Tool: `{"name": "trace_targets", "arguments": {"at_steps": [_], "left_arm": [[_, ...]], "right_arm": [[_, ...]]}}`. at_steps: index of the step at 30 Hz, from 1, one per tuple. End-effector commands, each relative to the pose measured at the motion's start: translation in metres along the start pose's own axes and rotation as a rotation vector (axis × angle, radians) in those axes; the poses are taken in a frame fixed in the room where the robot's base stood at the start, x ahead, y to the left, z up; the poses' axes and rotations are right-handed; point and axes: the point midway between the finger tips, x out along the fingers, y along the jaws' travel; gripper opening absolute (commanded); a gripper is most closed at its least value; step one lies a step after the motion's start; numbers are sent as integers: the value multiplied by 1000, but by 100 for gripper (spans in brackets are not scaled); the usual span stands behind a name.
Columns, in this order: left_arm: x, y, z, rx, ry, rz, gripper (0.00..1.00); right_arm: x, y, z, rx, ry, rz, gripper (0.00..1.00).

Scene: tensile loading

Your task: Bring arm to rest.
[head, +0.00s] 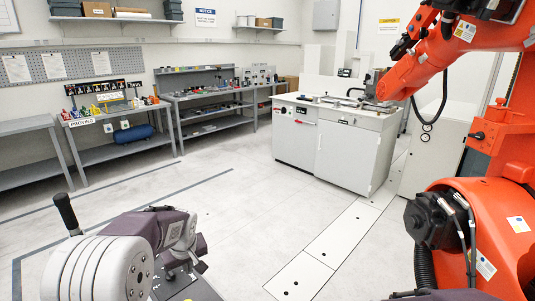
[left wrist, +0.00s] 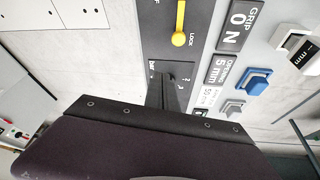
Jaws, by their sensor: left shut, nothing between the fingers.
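My left arm comes in at the bottom left of the head view, its grey and purple links bent. My left gripper (head: 197,266) is shut and empty, low in the picture, over a dark panel (head: 197,290) that is mostly cut off. In the left wrist view the gripper's dark body fills the bottom, and its shut fingers (left wrist: 168,92) reach up over a dark control panel (left wrist: 158,45). Whether the fingers touch the panel cannot be told. My right gripper is not in view.
The panel carries a yellow lock lever (left wrist: 180,25), a blue button (left wrist: 254,84) and a grey button (left wrist: 232,107). A large orange robot arm (head: 440,60) stands at the right. A white cabinet (head: 345,150) and grey benches (head: 120,150) stand behind. The middle floor is clear.

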Motion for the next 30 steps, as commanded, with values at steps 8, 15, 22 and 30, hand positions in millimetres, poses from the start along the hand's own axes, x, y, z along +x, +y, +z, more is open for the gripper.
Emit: {"name": "trace_targets", "arguments": {"at_steps": [8, 15, 22, 30], "left_arm": [[-58, -33, 168, 339, -210, 78, 0], [-47, -55, 218, 585, -280, 120, 0], [-47, -55, 218, 600, -279, 121, 0], [-47, -55, 218, 599, -279, 121, 0]], "right_arm": [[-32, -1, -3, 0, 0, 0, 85], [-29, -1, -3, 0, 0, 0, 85], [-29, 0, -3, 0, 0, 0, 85], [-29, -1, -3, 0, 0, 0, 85]]}}
